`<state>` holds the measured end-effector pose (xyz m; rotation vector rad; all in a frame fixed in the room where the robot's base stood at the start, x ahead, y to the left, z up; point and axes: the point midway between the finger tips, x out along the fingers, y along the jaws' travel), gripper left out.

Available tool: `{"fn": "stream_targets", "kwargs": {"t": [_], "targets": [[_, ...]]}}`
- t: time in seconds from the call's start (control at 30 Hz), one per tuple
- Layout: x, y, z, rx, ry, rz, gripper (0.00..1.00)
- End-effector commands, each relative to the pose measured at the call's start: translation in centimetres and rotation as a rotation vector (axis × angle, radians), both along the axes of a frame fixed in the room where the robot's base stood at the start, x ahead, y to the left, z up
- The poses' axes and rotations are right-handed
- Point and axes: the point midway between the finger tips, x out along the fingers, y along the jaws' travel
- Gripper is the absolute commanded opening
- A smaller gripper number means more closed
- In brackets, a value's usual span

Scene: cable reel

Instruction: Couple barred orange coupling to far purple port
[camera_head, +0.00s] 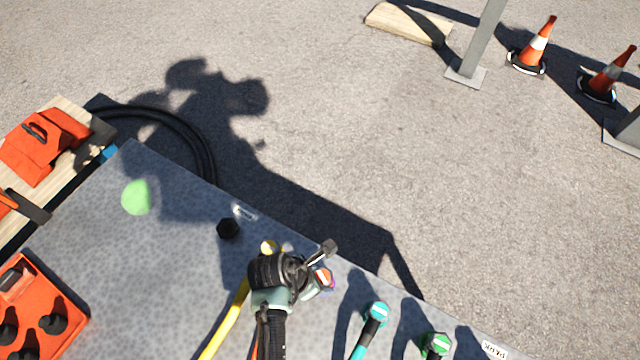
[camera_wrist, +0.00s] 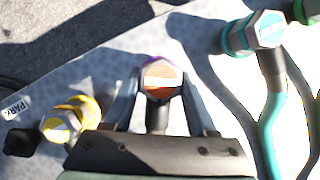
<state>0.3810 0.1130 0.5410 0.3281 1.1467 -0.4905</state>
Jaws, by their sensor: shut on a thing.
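The orange coupling (camera_head: 322,275) has a hexagonal face with a pale bar across it. It also shows in the wrist view (camera_wrist: 160,76), between the two fingers of my gripper (camera_wrist: 161,88), which is shut on it. Purple shows at the far edge of the coupling, from the purple port (camera_wrist: 158,57); a sliver also shows in the head view (camera_head: 331,284). Most of the port is hidden behind the coupling. I cannot tell whether the two are seated together or only in line. The orange hose is mostly hidden by my arm.
A yellow coupling (camera_head: 268,246) with its hose is close left of my gripper. A teal coupling (camera_head: 377,312) and a green one (camera_head: 437,344) are to the right. A black hexagonal port (camera_head: 228,228) and a light green lump (camera_head: 137,197) are further left on the grey panel (camera_head: 120,260).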

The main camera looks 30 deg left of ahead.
Motion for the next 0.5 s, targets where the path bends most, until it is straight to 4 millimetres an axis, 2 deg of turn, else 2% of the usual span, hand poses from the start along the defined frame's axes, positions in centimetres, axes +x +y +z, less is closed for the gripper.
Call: {"fn": "stream_targets", "kwargs": {"t": [0.5], "targets": [[0.08, 0.05, -0.1, 0.0, -0.002, -0.001, 0.0]]}}
